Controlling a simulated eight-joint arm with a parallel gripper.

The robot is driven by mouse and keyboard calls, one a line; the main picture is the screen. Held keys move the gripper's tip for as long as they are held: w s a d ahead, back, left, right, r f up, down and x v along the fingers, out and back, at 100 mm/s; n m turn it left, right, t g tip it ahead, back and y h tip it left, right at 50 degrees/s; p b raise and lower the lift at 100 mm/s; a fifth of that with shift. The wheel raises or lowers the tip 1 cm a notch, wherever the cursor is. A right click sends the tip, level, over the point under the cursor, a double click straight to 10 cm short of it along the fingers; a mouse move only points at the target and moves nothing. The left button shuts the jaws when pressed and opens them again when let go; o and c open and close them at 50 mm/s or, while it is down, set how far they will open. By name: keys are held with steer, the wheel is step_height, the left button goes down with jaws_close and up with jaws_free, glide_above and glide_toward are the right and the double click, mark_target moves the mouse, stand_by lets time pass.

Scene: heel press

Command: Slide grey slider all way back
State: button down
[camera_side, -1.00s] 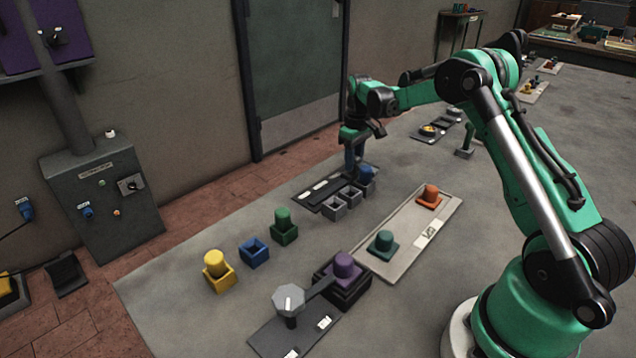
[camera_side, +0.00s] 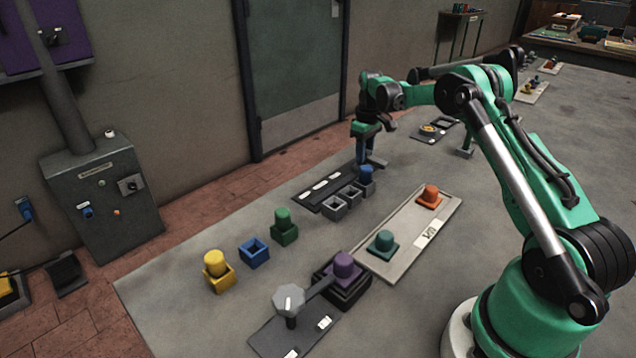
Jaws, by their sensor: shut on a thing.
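My gripper (camera_side: 363,150) reaches down at the far end of the dark board (camera_side: 312,199), which lies near the wall side of the table. It is shut on a part at its fingertips that I take to be the grey slider (camera_side: 376,163); a dark grey piece shows low beside the fingers. The fingers and a blue upright part there hide most of it, so its exact shape and its place along its travel cannot be told.
Grey square cups (camera_side: 335,207) and a blue peg (camera_side: 366,174) stand close in front of my gripper. A pale tray (camera_side: 398,233) holds teal and orange pegs. Green (camera_side: 284,229), blue (camera_side: 254,252) and yellow (camera_side: 217,273) pieces and a purple-topped block (camera_side: 343,265) stand nearer.

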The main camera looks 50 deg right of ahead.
steer(key=shift+d, duration=0.8)
steer(key=c, duration=0.6)
jaws_free()
steer(key=shift+r, duration=0.1)
step_height(320, 180, up, 5)
steer(key=shift+r, duration=0.2)
